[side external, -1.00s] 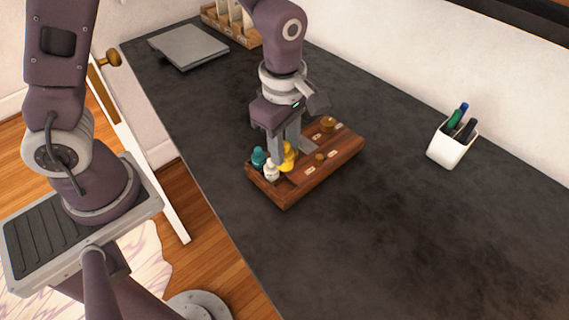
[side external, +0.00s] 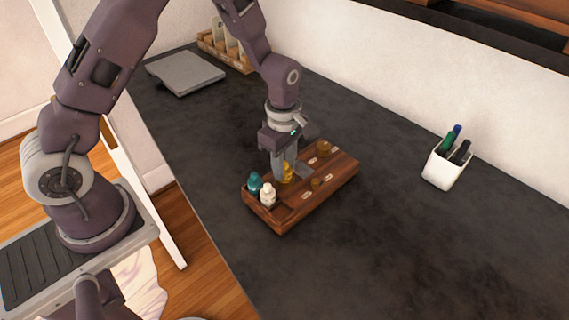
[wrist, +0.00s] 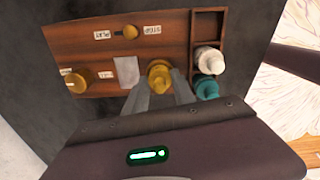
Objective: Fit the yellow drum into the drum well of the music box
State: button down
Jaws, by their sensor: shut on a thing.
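The wooden music box (side external: 320,190) lies on the dark counter, with a tray section at its left end. My gripper (side external: 284,176) is shut on the yellow drum (side external: 287,172), over the box just right of the tray section. In the wrist view the yellow drum (wrist: 160,76) is between the fingertips, beside a pale grey plate (wrist: 127,71). The drum well is not visible; the drum and fingers cover that spot, and I cannot tell how deep the drum sits. A teal drum (side external: 254,183) and a white drum (side external: 268,194) stand in the tray section.
The box top carries a small brass knob (wrist: 130,32) between labels and a larger brass knob (wrist: 78,80). A white pen cup (side external: 445,167) stands to the right. A grey flat slab (side external: 186,72) and a wooden rack (side external: 226,50) are at the back.

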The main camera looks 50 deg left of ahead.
jog(key=c, duration=1)
grip_release()
jog(key=shift+c, duration=0.2)
jog(key=s+r+m+t, duration=0.1)
jog(key=s+r+m, duration=0.2)
jog(key=r, duration=0.7)
jog(key=s+r+m+t, duration=0.1)
jog(key=s+r+m, duration=0.15)
jog(key=r, duration=0.85)
jog(key=s+a+r+m+t, duration=0.1)
jog(key=s+r+m+t, duration=0.2)
jog(key=s+m, duration=1.1)
jog(key=s+r, duration=0.2)
jog(key=s, duration=0.1)
jog(key=shift+s+a, duration=0.15)
jog(key=shift+s, duration=0.05)
